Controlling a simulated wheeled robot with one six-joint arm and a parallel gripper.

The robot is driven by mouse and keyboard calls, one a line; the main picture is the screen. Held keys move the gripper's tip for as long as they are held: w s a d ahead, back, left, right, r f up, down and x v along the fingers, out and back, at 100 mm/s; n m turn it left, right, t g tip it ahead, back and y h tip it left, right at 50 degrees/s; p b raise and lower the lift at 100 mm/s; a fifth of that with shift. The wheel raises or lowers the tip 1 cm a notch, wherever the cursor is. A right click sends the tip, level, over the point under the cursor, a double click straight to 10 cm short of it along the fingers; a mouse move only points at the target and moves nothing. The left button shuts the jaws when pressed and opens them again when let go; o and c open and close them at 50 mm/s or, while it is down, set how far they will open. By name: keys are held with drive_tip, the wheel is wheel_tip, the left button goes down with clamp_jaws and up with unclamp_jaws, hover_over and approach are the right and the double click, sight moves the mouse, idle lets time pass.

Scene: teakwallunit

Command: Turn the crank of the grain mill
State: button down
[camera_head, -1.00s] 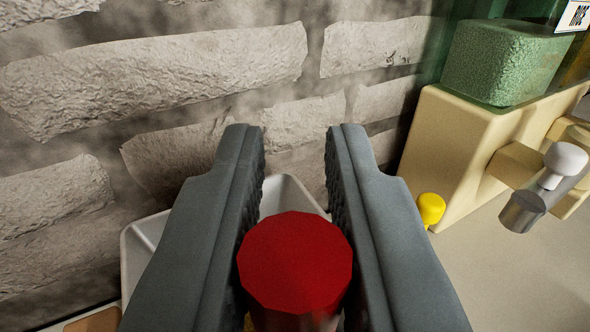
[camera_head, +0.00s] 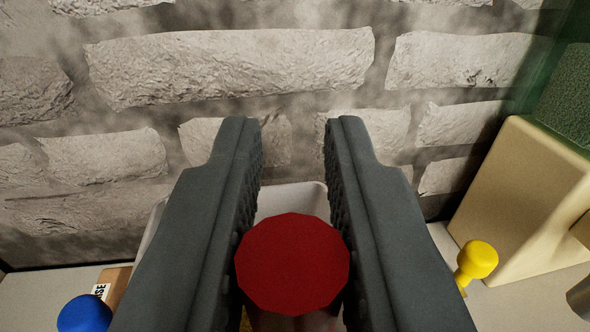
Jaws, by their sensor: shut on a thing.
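A red knob (camera_head: 292,264), round with a flat faceted end, sits between the two dark grey fingers of my gripper (camera_head: 291,200). The fingers are shut on it, one on each side. Something pale shows just below the knob, but what the knob is joined to is hidden. The cream body of a machine (camera_head: 525,195), with a green block (camera_head: 570,95) on top, stands at the right edge. I cannot tell whether it is the grain mill.
A stone brick wall (camera_head: 240,65) stands close behind. A white bin (camera_head: 300,198) is partly hidden behind my fingers. A yellow knob (camera_head: 477,260) is at the right. A blue knob (camera_head: 85,314) and a brown labelled block (camera_head: 112,285) are at the lower left.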

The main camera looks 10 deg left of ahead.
drive_tip(key=shift+w+f+n+y, duration=0.15)
drive_tip(key=shift+n+y, duration=0.25)
drive_tip(key=shift+y, duration=0.2)
drive_tip(key=c, duration=1.3)
unclamp_jaws()
drive_tip(key=shift+d, duration=0.15)
drive_tip(key=shift+s, duration=0.2)
drive_tip(key=s+d, duration=0.1)
drive_tip(key=s, duration=0.4)
drive_tip(key=s+d, duration=0.1)
drive_tip(key=s, duration=0.5)
drive_tip(key=s+d, duration=0.1)
drive_tip(key=s, duration=0.5)
drive_tip(key=shift+d, duration=0.15)
drive_tip(key=shift+w, duration=0.1)
drive_tip(key=shift+c, duration=0.4)
